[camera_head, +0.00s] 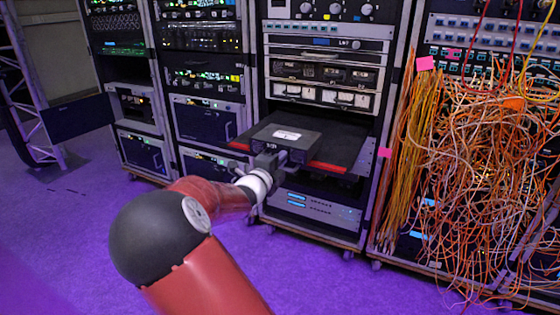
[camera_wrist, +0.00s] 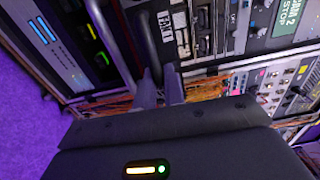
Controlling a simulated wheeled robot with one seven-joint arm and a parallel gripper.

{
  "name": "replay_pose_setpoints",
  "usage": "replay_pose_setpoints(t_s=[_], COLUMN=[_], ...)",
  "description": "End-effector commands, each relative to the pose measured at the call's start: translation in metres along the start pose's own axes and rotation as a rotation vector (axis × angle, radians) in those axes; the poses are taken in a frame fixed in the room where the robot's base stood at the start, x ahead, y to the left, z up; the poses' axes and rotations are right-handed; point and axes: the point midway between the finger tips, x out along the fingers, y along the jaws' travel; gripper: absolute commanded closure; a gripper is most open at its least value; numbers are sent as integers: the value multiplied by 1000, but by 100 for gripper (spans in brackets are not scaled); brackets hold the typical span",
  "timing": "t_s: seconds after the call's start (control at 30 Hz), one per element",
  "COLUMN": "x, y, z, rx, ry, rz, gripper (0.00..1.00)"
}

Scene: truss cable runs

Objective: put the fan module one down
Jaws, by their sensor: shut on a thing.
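The fan module (camera_head: 290,134) is a flat black box with a white label on top. In the head view it is at the front of the middle-right rack, over a dark pull-out shelf (camera_head: 352,147) with red edging. I cannot tell whether its underside touches the shelf. My gripper (camera_head: 268,162) is at its front face, fingers shut on the front handle. In the wrist view my fingers (camera_wrist: 160,87) close on the dark handle, beside the module's white-lettered front label (camera_wrist: 166,33). The arm hides part of the module's lower front.
A grey unit with blue lights (camera_head: 318,207) is below the shelf, and silver-faced units (camera_head: 320,95) are above it. Orange cables (camera_head: 465,150) hang in the right rack. Racks with lit panels stand left. The purple floor (camera_head: 70,230) at left is clear.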

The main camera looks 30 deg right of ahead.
Motion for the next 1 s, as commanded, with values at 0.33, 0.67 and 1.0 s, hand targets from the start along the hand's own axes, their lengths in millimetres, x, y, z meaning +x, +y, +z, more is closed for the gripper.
replay_pose_setpoints(t_s=[0.33, 0.67, 1.0], x=[0, 0, -8], y=[1, 4, 0], z=[0, 0, 2], rx=[2, 0, 1], ry=[0, -1, -4], rz=[-4, 0, 1], gripper=[100, 68, 68])
